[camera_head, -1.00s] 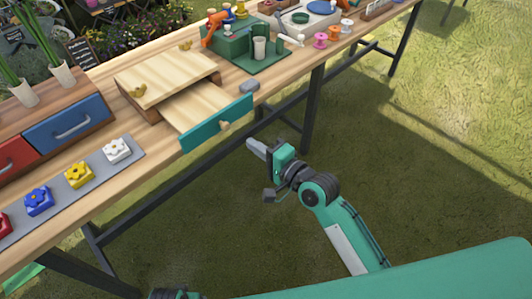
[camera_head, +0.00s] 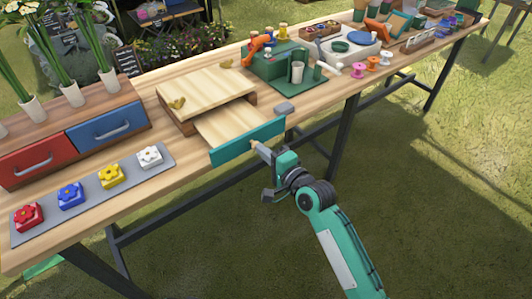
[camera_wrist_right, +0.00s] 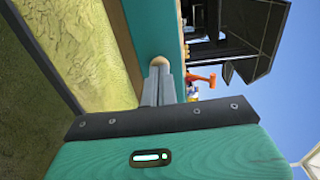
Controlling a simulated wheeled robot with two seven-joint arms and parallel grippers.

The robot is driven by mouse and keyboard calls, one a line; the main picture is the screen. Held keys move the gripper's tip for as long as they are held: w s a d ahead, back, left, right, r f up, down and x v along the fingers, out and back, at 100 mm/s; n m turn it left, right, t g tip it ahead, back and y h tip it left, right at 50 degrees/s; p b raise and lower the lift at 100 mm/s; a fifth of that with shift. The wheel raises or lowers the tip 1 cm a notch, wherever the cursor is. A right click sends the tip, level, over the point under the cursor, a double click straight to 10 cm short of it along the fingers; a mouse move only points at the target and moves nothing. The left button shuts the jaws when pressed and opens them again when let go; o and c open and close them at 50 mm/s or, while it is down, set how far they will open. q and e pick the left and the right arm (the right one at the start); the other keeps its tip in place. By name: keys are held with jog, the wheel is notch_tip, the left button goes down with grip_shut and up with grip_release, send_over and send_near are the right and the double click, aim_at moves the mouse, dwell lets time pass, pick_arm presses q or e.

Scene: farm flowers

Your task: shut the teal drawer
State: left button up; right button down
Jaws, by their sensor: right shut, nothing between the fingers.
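The teal drawer (camera_head: 233,148) stands open, pulled out of a light wooden box (camera_head: 205,88) on the table. Its teal front hangs near the table's front edge, and its bare wooden inside shows. My right gripper (camera_head: 258,147) is shut and empty, its tips at the drawer front by the knob. In the right wrist view the closed fingers (camera_wrist_right: 159,84) reach up to the round wooden knob (camera_wrist_right: 160,61) on the teal front (camera_wrist_right: 153,25). They look to be at or touching the knob; exact contact I cannot tell. My left gripper is not in view.
A rack with a red drawer (camera_head: 40,160) and a blue drawer (camera_head: 106,129) stands left. Before it, a grey strip (camera_head: 88,190) holds flower blocks. Grass lies free before the table.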

aim_at(241, 132)
jog(key=x, duration=0.5)
jog(key=shift+w+a+r+p, duration=0.15)
jog(key=shift+w+r+p, duration=0.1)
jog(key=shift+w+p, duration=0.15)
jog(key=x, duration=0.4)
jog(key=shift+w+a, duration=0.15)
jog(key=shift+w, duration=0.1)
jog(key=shift+w+a, duration=0.35)
jog(key=shift+w, duration=0.1)
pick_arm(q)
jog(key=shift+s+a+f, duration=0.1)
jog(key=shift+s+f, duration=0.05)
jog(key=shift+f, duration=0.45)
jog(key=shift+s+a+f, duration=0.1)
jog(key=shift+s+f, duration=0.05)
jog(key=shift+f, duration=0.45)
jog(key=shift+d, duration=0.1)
pick_arm(e)
jog(key=shift+s+d, duration=0.1)
jog(key=shift+s, duration=0.05)
